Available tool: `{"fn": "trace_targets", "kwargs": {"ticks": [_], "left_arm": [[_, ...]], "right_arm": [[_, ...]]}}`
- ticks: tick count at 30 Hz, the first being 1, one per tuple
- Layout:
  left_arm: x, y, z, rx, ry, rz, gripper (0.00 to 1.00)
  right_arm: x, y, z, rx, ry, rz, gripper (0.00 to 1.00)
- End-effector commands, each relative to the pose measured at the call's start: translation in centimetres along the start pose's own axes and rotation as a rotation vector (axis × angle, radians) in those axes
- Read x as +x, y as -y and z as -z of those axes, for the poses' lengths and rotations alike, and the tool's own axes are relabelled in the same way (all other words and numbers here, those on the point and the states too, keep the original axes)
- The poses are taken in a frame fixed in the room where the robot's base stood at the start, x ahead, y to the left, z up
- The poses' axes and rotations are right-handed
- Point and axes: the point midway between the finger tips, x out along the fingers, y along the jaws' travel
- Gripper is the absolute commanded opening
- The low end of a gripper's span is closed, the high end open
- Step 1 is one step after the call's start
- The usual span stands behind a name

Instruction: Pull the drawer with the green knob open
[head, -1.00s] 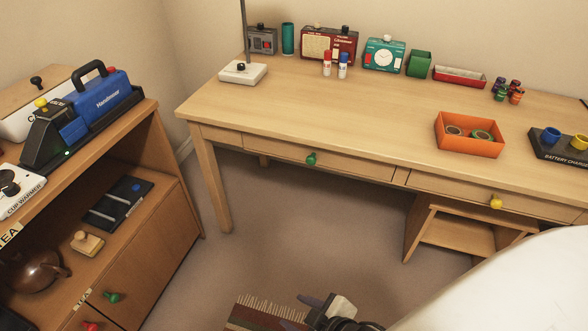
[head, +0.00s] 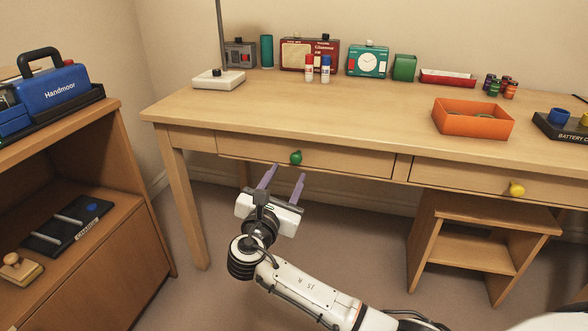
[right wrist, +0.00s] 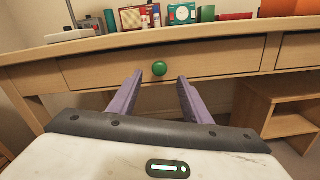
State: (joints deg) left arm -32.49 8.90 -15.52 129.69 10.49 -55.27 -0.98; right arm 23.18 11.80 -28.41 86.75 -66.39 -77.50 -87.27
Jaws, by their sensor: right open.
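The drawer with the green knob (head: 340,161) is the left drawer of the wooden desk, and its front looks flush with the desk. Its round green knob (head: 296,158) sticks out from the middle of the front. My right gripper (head: 283,174) is open and empty, just below and in front of the knob, with its purple fingers pointing at the drawer. In the right wrist view the knob (right wrist: 159,68) shows beyond and between the two open fingertips (right wrist: 160,80), not gripped. My left gripper is not in view.
A second drawer with a yellow knob (head: 516,189) is to the right. A wooden shelf unit (head: 480,245) stands under the desk. A brown cabinet (head: 105,250) is close on the left. The desktop (head: 300,100) carries a lamp base, radio, clock and orange tray (head: 473,121).

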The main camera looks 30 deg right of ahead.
Motion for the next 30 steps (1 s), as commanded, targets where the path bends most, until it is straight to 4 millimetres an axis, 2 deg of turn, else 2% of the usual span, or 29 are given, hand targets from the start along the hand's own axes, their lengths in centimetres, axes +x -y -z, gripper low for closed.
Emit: {"fn": "trace_targets", "kwargs": {"ticks": [3, 10, 15, 23, 24, 30], "left_arm": [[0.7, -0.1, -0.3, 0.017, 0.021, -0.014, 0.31], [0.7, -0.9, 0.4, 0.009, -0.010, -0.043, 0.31], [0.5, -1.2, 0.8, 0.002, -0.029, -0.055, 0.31], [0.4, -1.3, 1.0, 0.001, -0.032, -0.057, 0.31], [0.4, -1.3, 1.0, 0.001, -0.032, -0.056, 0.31], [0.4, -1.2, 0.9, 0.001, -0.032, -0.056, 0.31]], "right_arm": [[2.5, 0.1, 0.2, 0.001, 0.003, 0.002, 0.44], [6.1, 0.1, 0.2, 0.002, 0.000, 0.000, 0.44], [7.3, 0.0, 0.2, 0.003, -0.003, -0.001, 0.44], [7.4, 0.0, 0.1, 0.003, -0.003, -0.002, 0.44], [7.4, 0.0, 0.1, 0.003, -0.003, -0.002, 0.43], [7.4, 0.0, 0.1, 0.003, -0.004, -0.002, 0.09]]}}
